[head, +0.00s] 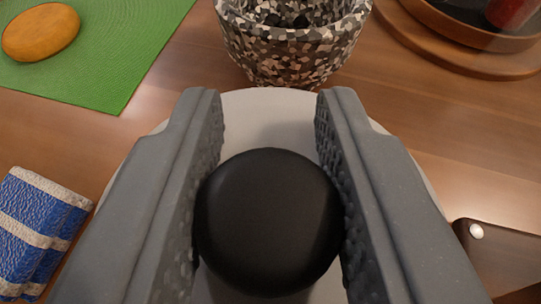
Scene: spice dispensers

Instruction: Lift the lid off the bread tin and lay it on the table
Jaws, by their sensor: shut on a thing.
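My gripper (268,185) is seen from behind, with a grey textured finger on each side. It is shut on the round black knob (268,222) of a pale round lid (268,112). The lid spreads out under the fingers, and its far rim shows between and beyond the fingertips. The bread tin under the lid is hidden, so I cannot tell whether the lid rests on it or is raised. The wooden table (160,130) shows around the lid.
A speckled mosaic pot (290,45) stands just beyond the lid. A green mat (110,55) with a round orange-brown bread-like thing (41,32) lies at the far left. A blue-and-white striped cloth (40,225) is at the left, a dark brown object (505,255) at the right, and a round wooden tray (465,50) at the far right.

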